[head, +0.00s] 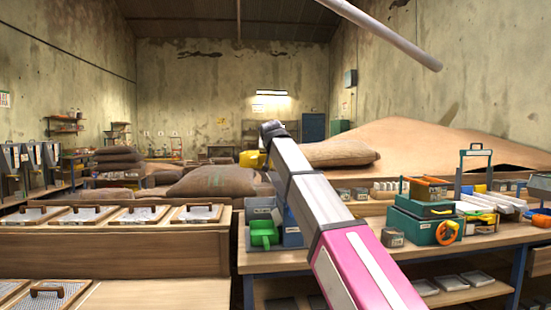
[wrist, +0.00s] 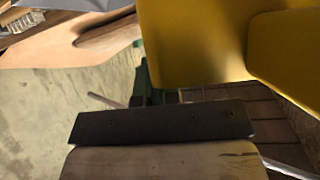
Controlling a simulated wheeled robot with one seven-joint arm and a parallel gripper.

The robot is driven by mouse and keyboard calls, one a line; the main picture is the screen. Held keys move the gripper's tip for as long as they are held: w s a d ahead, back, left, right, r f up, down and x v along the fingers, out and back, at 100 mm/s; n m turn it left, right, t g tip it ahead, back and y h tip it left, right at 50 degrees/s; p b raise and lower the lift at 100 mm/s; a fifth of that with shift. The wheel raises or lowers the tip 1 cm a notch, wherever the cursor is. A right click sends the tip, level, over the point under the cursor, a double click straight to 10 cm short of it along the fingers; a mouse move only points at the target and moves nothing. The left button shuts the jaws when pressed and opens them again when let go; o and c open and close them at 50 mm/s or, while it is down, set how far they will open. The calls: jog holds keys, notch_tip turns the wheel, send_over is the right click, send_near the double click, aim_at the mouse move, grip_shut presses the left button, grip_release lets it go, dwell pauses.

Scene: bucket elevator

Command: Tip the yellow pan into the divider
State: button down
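The yellow pan (head: 252,159) shows in the head view just left of the far end of my arm, partly behind it. In the wrist view the yellow pan (wrist: 200,45) is very close and fills the upper right, with two yellow faces meeting at an edge. My gripper's fingers cannot be made out in either view, so its grip on the pan cannot be told. A wooden board with a dark metal strip (wrist: 160,127) lies across the bottom of the wrist view. I cannot tell whether it belongs to the divider. The pan's contents are not visible.
Wooden bins with mesh lids (head: 135,214) stand at the left. Stuffed sacks (head: 213,181) lie behind. A pale pole (head: 385,32) crosses the upper right.

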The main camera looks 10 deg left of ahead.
jog(key=shift+r, duration=1.45)
